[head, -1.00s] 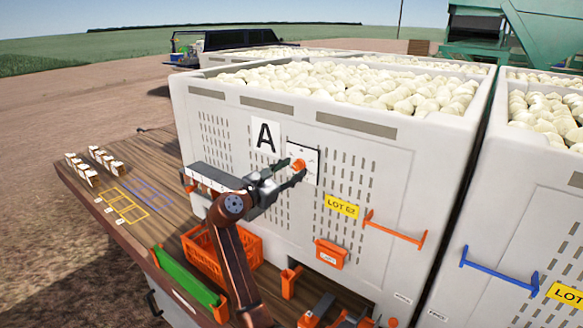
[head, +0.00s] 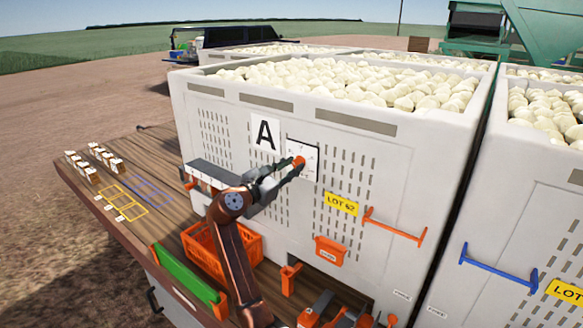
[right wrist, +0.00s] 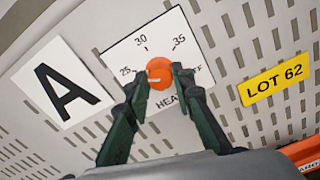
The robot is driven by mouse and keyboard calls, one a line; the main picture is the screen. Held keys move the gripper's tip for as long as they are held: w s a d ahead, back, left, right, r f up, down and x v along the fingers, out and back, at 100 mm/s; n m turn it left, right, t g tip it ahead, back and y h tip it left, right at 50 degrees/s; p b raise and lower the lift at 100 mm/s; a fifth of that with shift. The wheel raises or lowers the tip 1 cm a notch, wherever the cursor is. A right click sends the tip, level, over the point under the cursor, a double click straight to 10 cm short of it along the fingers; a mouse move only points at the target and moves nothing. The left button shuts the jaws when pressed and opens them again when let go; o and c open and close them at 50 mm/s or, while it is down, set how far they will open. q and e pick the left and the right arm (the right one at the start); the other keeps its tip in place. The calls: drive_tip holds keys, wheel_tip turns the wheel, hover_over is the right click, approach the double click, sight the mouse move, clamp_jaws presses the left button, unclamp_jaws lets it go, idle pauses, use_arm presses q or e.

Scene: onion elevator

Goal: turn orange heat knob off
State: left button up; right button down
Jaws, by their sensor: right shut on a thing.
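The orange heat knob (head: 299,161) sits on a white dial plate (head: 308,172) on the front wall of the onion bin marked A. In the right wrist view the knob (right wrist: 159,73) is round, and its plate (right wrist: 118,59) reads 25, 30, 35, partly hidden "HEAT" and "OFF". A pale mark on the knob lies toward its lower side. My right gripper (head: 294,168) is at the knob; in the right wrist view its fingers (right wrist: 156,80) are shut on the knob from both sides. My left gripper is not in view.
A yellow LOT 62 label (head: 342,204) and an orange handle (head: 395,228) are right of the plate. An orange crate (head: 200,255) and a green bar (head: 186,276) stand on the wooden deck below. A blue handle (head: 499,270) is on the neighbouring bin.

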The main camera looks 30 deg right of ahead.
drive_tip(key=shift+m, duration=0.3)
drive_tip(key=m+b, duration=0.1)
drive_tip(key=m, duration=0.2)
drive_tip(key=shift+m, duration=0.4)
drive_tip(key=m+b, duration=0.1)
drive_tip(key=m, duration=0.2)
drive_tip(key=shift+f+m, duration=0.1)
drive_tip(key=shift+m, duration=0.2)
drive_tip(key=m+b, duration=0.5)
drive_tip(key=m, duration=0.5)
drive_tip(key=shift+f, duration=0.2)
drive_tip(key=m+b, duration=0.4)
drive_tip(key=m, duration=0.4)
drive_tip(key=m+b, duration=0.4)
drive_tip(key=m, duration=0.5)
drive_tip(key=shift+w+f+m, duration=0.1)
drive_tip(key=shift+f+m, duration=0.1)
drive_tip(key=shift+m, duration=0.1)
drive_tip(key=shift+b, duration=0.3)
